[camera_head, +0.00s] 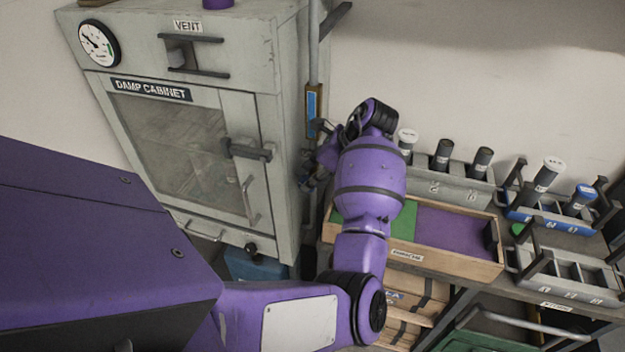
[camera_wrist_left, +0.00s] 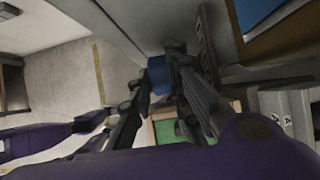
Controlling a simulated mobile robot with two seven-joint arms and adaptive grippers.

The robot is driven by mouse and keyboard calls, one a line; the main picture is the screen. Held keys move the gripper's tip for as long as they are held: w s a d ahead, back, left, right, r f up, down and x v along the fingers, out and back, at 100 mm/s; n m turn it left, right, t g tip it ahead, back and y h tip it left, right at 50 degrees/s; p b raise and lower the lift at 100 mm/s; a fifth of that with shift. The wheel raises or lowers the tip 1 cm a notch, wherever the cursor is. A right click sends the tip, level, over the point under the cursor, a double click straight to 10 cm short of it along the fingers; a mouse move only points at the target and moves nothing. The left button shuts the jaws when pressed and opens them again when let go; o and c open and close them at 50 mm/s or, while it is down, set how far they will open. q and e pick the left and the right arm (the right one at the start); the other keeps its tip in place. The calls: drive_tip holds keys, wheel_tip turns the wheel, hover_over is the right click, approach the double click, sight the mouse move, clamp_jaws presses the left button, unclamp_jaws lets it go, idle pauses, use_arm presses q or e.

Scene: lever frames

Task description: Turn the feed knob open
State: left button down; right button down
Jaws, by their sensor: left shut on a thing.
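My left arm reaches to the right side of the grey damp cabinet (camera_head: 285,150). My left gripper (camera_head: 316,168) is there, partly hidden behind its own wrist. In the left wrist view, my left gripper (camera_wrist_left: 163,88) has its two dark fingers on either side of a small blue part (camera_wrist_left: 159,73) on the grey cabinet side. The fingers are shut on this part, which appears to be the feed knob. Its pointer and any marks on it are hidden, so I cannot tell its turn. My right gripper is not in view.
A pipe with a blue-striped brown plate (camera_head: 312,104) runs above the gripper. A wooden tray (camera_head: 455,264) with green and purple areas lies to the right. Racks with dark bottles (camera_head: 443,154) stand behind it. The cabinet has a vent handle (camera_head: 192,56) and door latch (camera_head: 247,150).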

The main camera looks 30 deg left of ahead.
use_arm(q)
drive_tip(key=shift+a+r+h, duration=0.1)
drive_tip(key=shift+h, duration=0.3)
drive_tip(key=c, duration=1.7)
unclamp_jaws()
drive_tip(key=shift+o, duration=0.3)
drive_tip(key=v, duration=1.2)
drive_tip(key=shift+s, duration=0.1)
